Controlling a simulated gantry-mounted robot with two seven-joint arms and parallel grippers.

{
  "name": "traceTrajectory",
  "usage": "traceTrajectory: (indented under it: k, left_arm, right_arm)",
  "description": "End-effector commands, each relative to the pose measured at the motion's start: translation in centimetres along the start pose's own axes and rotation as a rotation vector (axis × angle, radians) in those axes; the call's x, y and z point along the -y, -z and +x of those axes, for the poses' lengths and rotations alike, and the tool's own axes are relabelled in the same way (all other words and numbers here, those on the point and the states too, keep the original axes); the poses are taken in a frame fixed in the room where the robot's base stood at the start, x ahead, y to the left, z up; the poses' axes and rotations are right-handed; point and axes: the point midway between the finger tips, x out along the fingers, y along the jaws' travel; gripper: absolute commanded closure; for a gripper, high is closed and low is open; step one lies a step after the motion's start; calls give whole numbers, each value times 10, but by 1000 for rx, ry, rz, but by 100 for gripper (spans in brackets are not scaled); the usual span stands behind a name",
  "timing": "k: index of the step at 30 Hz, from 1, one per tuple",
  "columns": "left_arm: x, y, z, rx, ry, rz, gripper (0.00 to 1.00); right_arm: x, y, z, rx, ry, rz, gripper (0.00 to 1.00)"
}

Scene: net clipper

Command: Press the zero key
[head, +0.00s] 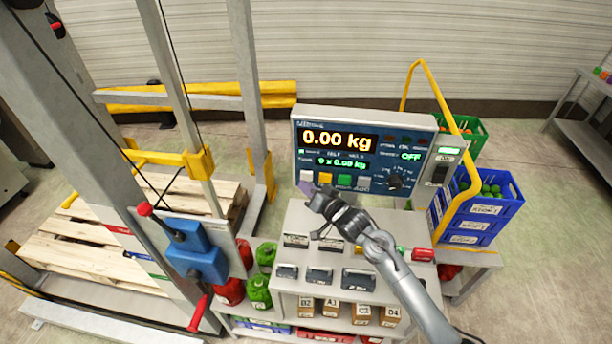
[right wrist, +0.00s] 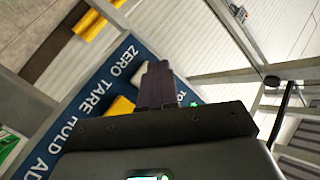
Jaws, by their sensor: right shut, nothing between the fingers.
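The scale's indicator panel (head: 352,150) has a row of keys under its display. The leftmost key is the pale zero key (head: 306,176); in the right wrist view the zero key (right wrist: 141,72) lies beside the printed word ZERO, partly behind my fingers. My right gripper (head: 305,188) is shut and empty, its purple fingertips just below the zero key in the head view. In the right wrist view the shut fingers (right wrist: 158,85) overlap the key's edge. I cannot tell whether they touch it. The display reads 0.00 kg. My left gripper is not in view.
Blue crates (head: 480,212) stand at the right.

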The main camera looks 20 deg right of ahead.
Motion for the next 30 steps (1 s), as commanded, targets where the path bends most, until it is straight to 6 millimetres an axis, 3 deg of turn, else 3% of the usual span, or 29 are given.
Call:
traceTrajectory:
  k: [8,21,30]
  left_arm:
    - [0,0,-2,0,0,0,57]
    - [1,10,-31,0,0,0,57]
    - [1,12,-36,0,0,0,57]
  right_arm:
    - [1,-1,-1,1,0,0,100]
    - [21,-18,-27,1,-1,0,100]
    - [25,-26,-35,0,0,0,100]
